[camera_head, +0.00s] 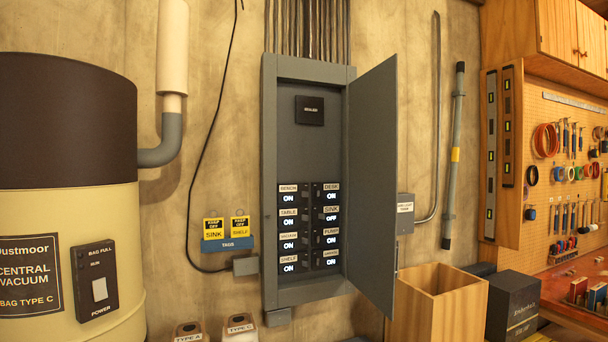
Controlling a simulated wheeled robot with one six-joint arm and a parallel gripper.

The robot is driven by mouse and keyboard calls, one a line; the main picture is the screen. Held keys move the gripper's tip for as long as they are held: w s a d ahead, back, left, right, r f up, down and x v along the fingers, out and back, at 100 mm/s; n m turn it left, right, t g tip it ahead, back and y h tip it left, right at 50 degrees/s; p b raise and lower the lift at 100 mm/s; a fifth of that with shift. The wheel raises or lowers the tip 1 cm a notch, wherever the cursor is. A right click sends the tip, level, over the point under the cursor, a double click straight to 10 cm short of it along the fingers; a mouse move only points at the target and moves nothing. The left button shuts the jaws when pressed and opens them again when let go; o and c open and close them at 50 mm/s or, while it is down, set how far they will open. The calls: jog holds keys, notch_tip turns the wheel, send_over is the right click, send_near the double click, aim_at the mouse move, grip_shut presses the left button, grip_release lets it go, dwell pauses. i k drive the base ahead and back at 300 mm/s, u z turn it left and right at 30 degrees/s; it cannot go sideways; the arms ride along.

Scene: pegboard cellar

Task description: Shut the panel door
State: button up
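The grey electrical panel (307,95) is mounted on the wall in the middle of the head view. Its panel door (372,180) is hinged on the right side and stands wide open, swung out toward me. Inside are rows of labelled breaker switches (309,230); the one marked SINK reads OFF, and the others I can read show ON. A black main switch (310,110) sits above them. My gripper is not in view.
A wooden bin (462,305) and a dark box (513,305) stand below and right of the door. A vacuum tank (70,200) fills the left. Yellow tags (214,228) hang left of the panel. A pegboard with tools (565,150) is far right.

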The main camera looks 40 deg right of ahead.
aim_at(374, 247)
jog(key=u, duration=2.1)
jog(key=k, duration=2.1)
jog(key=z, duration=2.15)
jog(key=k, duration=0.5)
jog(key=u, duration=1.15)
jog(key=i, duration=0.95)
jog(key=z, duration=0.75)
